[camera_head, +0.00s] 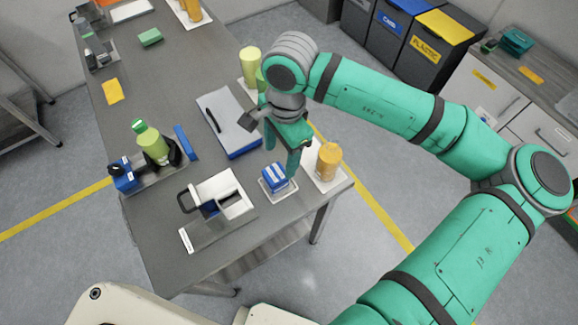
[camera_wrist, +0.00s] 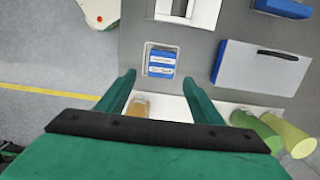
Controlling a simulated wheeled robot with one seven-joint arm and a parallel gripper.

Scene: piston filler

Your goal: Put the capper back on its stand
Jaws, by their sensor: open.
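A small blue block with white bands (camera_head: 274,177), which I take to be the capper, sits on a small white square stand (camera_head: 281,196) near the table's front right corner. In the wrist view the blue block (camera_wrist: 162,62) lies within the outline of the white stand (camera_wrist: 146,58). My gripper (camera_head: 282,155) is open and empty above and just behind the block. In the wrist view my gripper (camera_wrist: 157,81) has its fingers spread apart, with the block ahead between their lines. I cannot tell how high the fingertips are above it.
An orange bottle (camera_head: 328,160) stands on a white tray close to the right of my gripper. A white device with a dark handle (camera_head: 222,192) is left of the block. A blue-edged flat case (camera_head: 228,125) lies behind. Yellow-green bottles (camera_head: 250,65) stand further back.

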